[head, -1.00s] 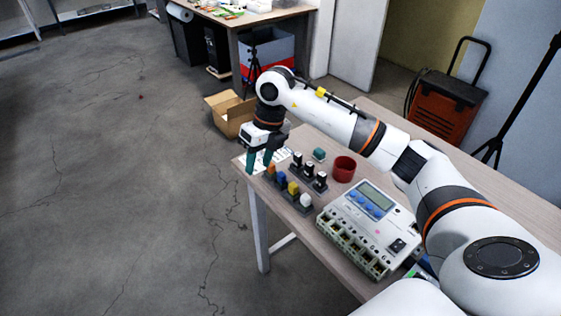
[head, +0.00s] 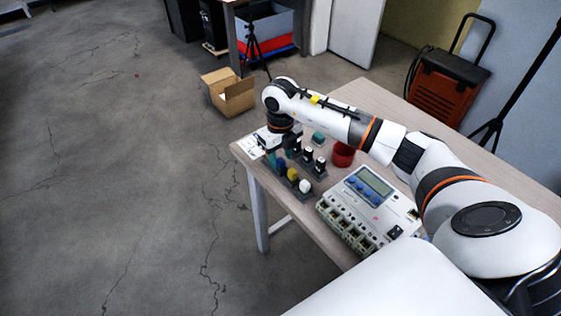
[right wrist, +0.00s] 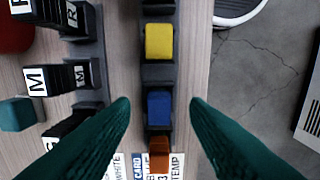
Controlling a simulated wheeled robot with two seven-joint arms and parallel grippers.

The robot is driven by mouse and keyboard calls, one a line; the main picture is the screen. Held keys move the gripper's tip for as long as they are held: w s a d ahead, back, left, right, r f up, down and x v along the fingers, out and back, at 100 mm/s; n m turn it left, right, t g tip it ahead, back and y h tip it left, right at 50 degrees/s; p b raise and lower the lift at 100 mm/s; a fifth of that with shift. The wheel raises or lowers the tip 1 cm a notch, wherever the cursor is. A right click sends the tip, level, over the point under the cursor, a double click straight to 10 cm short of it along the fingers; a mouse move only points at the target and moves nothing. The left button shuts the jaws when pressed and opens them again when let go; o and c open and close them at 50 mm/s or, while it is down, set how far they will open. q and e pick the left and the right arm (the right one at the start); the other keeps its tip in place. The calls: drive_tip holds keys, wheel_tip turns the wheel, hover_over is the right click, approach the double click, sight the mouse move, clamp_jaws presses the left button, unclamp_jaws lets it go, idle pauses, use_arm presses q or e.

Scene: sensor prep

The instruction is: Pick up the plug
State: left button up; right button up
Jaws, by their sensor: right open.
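A row of coloured plugs stands in a dark rack (right wrist: 159,73) near the table's front edge. The blue plug (right wrist: 160,107) shows in the right wrist view between the fingertips of my right gripper (right wrist: 160,104), with a gap on both sides. The gripper is open and empty. The orange plug (right wrist: 158,160) is below it in that view, and the yellow plug (right wrist: 159,42) above. In the head view, the yellow plug (head: 292,174) and white plug (head: 305,187) stand clear of my right gripper (head: 279,158); the orange one is hidden. My left gripper is not in view.
A second rack with black lettered plugs (right wrist: 61,78) stands beside the row. A red cup (head: 343,155), a small teal block (head: 318,138) and a white device with a screen (head: 370,208) are on the table (head: 355,98). Printed labels (head: 254,148) lie at the table's corner.

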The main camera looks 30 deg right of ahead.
drive_tip(key=shift+f, duration=0.95)
drive_tip(key=shift+c, duration=0.3)
clamp_jaws()
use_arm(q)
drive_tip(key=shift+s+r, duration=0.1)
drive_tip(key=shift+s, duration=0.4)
use_arm(e)
drive_tip(key=shift+r, duration=0.1)
